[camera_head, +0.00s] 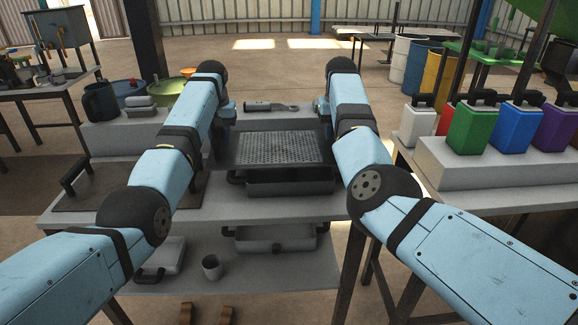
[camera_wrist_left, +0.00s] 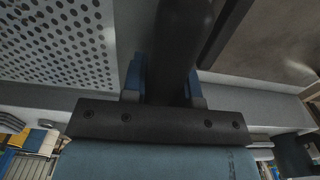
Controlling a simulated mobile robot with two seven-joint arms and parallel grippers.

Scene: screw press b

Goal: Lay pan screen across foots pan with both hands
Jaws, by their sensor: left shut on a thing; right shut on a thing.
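The pan screen (camera_head: 280,148), a grey perforated sheet with dark side bars, is roughly level above the foots pan (camera_head: 290,187) in the head view. The pan is a dark grey tray with side handles; the screen hides most of its inside. I cannot tell whether the screen touches the rim. My left gripper (camera_head: 228,109) is shut on the screen's left side bar. The left wrist view shows its blue fingers (camera_wrist_left: 166,88) either side of a dark bar, beside the perforated sheet (camera_wrist_left: 65,45). My right gripper (camera_head: 321,107) is at the screen's far right, shut on its right side, partly hidden by my arm.
A grey ledge behind the screen holds a dark-handled tool (camera_head: 270,106). A lower shelf holds another pan (camera_head: 275,238) and a cup (camera_head: 211,267). Coloured canisters (camera_head: 473,128) stand on the right table. A dark jug (camera_head: 100,101) stands left.

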